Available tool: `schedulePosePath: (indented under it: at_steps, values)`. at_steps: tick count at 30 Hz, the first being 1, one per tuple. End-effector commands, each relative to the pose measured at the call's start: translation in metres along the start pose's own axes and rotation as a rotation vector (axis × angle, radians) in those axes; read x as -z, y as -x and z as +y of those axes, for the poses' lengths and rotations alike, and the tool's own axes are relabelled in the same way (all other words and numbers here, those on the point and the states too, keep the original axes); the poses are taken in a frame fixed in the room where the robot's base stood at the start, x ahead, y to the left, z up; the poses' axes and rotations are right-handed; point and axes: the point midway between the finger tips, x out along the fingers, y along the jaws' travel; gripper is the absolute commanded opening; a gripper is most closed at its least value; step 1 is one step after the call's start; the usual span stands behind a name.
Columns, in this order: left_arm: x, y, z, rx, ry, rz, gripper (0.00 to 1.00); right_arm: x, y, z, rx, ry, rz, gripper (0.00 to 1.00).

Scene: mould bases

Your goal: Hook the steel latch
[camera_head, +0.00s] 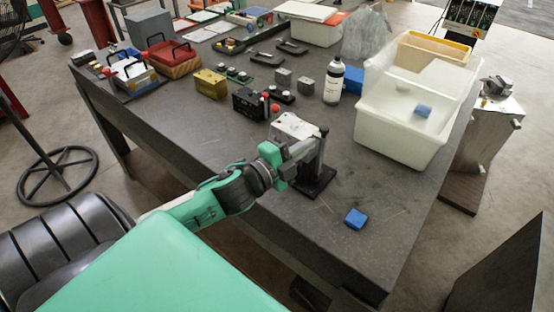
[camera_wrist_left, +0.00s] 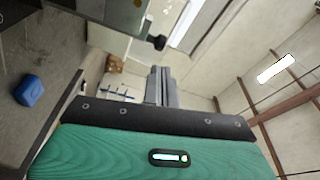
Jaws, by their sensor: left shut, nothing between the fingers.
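A grey metal fixture stands on a black base plate (camera_head: 312,188) near the table's front edge. It has a pale steel plate (camera_head: 296,125) on top and an upright post with a dark knob (camera_head: 323,131). I cannot make out which part is the latch. My left gripper (camera_head: 312,148) is in front of the fixture and hides part of it. In the left wrist view its fingers (camera_wrist_left: 161,86) are together and empty, with a dark knob (camera_wrist_left: 157,42) just beyond them. I cannot tell whether they touch the fixture. My right gripper is not in view.
A blue block (camera_head: 355,218) lies on the table right of the fixture; it also shows in the left wrist view (camera_wrist_left: 28,90). The front right tabletop is mostly clear.

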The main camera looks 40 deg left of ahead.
Motion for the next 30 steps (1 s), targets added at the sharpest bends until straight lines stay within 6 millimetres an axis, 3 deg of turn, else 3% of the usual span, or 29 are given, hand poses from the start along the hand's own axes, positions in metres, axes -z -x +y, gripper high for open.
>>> schedulePosePath:
  at_steps: [15,21,30]
  values:
    - [0.002,0.067,0.0,-0.003,0.003,0.001,0.0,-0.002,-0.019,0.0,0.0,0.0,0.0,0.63]
    - [0.002,0.082,0.0,-0.001,0.004,0.003,0.0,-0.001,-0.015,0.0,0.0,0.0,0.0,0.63]
    - [0.002,0.089,0.0,0.001,0.002,0.004,0.0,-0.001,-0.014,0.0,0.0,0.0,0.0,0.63]
